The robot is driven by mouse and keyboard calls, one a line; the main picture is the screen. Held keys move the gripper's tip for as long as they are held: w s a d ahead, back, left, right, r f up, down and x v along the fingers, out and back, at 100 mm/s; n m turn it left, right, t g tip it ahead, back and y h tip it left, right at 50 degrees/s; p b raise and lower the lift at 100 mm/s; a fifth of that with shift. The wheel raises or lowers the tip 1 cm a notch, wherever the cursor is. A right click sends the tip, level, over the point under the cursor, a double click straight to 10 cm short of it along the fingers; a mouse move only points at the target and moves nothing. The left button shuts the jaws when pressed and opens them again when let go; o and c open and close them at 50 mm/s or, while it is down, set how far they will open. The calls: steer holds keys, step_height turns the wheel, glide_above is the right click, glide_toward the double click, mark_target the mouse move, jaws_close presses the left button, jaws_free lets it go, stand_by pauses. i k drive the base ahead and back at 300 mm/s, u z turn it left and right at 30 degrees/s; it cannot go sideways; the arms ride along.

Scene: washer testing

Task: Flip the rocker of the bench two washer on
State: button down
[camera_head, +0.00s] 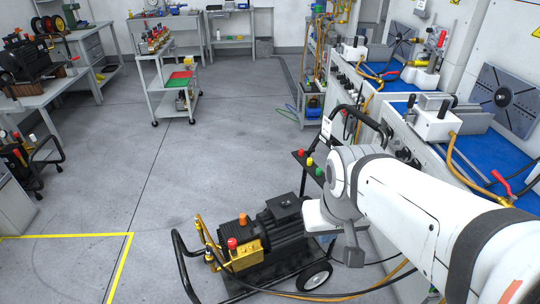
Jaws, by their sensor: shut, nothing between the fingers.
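A pressure washer on a wheeled cart, with a black motor (278,228) and a yellow pump (243,257), stands on the floor at the lower middle. A dark panel (308,164) with red, yellow and green knobs stands above it at its back right. Two blue-topped benches run along the right wall, a nearer one (479,158) and a farther one (385,73). I cannot tell which washer is bench two's, and no rocker can be made out. My white arm comes in from the lower right and covers the area right of the cart. My gripper cannot be made out.
Another wheeled unit (22,165) stands at the left edge, below a workbench (45,93). A grey trolley (178,82) with red and green trays stands at the back. Hoses (345,297) lie by the cart's wheel. The middle floor (215,150) is clear.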

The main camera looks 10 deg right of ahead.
mark_target(287, 202)
steer(key=i, duration=0.95)
